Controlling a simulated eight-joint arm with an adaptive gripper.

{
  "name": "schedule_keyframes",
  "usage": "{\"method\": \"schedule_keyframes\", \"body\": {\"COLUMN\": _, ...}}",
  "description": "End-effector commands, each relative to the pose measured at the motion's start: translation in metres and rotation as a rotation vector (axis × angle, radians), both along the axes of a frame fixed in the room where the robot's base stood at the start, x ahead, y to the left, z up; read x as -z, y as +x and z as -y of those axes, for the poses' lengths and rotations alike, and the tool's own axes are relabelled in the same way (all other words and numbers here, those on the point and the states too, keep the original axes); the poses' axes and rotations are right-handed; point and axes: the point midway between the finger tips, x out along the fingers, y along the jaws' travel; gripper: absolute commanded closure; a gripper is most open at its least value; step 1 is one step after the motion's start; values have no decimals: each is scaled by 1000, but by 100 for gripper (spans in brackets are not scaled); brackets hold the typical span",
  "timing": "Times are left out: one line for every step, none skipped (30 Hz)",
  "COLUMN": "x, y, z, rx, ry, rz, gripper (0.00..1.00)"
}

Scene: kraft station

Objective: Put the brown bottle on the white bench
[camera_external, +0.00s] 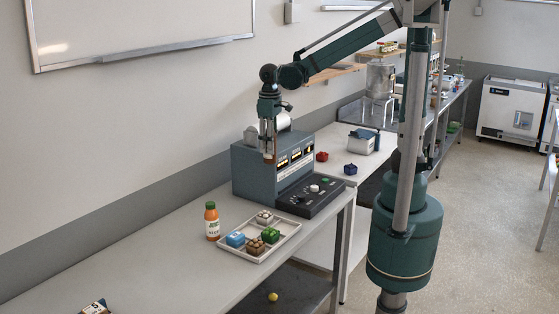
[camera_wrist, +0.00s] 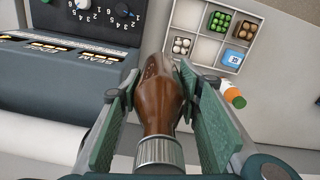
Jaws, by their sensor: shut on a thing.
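The brown bottle (camera_wrist: 158,90) is glossy, with a ribbed silver cap (camera_wrist: 160,155). In the wrist view it lies between the green pads of my gripper (camera_wrist: 155,80), which is shut on it. In the external view my gripper (camera_external: 268,146) points down above the blue-grey console, and only a small brown part of the bottle (camera_external: 269,158) shows below the fingers. A white bench (camera_external: 333,184) runs behind the console, to the right of the nearer light grey bench (camera_external: 150,262).
The console (camera_external: 262,170) stands on the near bench. A divided tray (camera_external: 283,243) with small cartons and an orange bottle (camera_external: 212,222) stand in front of it. The farther bench holds a red item (camera_external: 321,156), a blue item (camera_external: 350,169) and a white box (camera_external: 361,143), with bare room between them.

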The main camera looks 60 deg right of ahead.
Motion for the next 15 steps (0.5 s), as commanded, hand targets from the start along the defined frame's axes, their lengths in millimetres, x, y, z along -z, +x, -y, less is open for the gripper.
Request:
{"method": "schedule_keyframes", "body": {"x": 0, "y": -8, "z": 13, "rx": 30, "ry": 0, "rz": 0, "gripper": 92}}
{"method": "schedule_keyframes", "body": {"x": 1, "y": -12, "z": 20, "rx": 46, "ry": 0, "rz": 0, "gripper": 92}}
{"method": "schedule_keyframes", "body": {"x": 2, "y": -18, "z": 28, "rx": 67, "ry": 0, "rz": 0, "gripper": 92}}
{"method": "schedule_keyframes", "body": {"x": 2, "y": -22, "z": 35, "rx": 84, "ry": 0, "rz": 0, "gripper": 92}}
{"method": "schedule_keyframes", "body": {"x": 3, "y": -27, "z": 41, "rx": 102, "ry": 0, "rz": 0, "gripper": 92}}
{"method": "schedule_keyframes", "body": {"x": 5, "y": -32, "z": 49, "rx": 122, "ry": 0, "rz": 0, "gripper": 92}}
{"method": "schedule_keyframes", "body": {"x": 6, "y": -36, "z": 55, "rx": 137, "ry": 0, "rz": 0, "gripper": 92}}
{"method": "schedule_keyframes", "body": {"x": 7, "y": -40, "z": 61, "rx": 151, "ry": 0, "rz": 1, "gripper": 92}}
{"method": "schedule_keyframes", "body": {"x": 8, "y": -43, "z": 68, "rx": 165, "ry": 0, "rz": 1, "gripper": 92}}
{"method": "schedule_keyframes", "body": {"x": 9, "y": -45, "z": 74, "rx": 174, "ry": 0, "rz": 0, "gripper": 92}}
{"method": "schedule_keyframes", "body": {"x": 10, "y": -46, "z": 79, "rx": 180, "ry": 0, "rz": 0, "gripper": 92}}
{"method": "schedule_keyframes", "body": {"x": 11, "y": -47, "z": 86, "rx": 186, "ry": 0, "rz": 1, "gripper": 92}}
{"method": "schedule_keyframes", "body": {"x": 11, "y": -48, "z": 91, "rx": 192, "ry": 0, "rz": 1, "gripper": 92}}
{"method": "schedule_keyframes", "body": {"x": 12, "y": -48, "z": 96, "rx": 195, "ry": 0, "rz": 0, "gripper": 92}}
{"method": "schedule_keyframes", "body": {"x": 13, "y": -49, "z": 103, "rx": 199, "ry": 0, "rz": 0, "gripper": 92}}
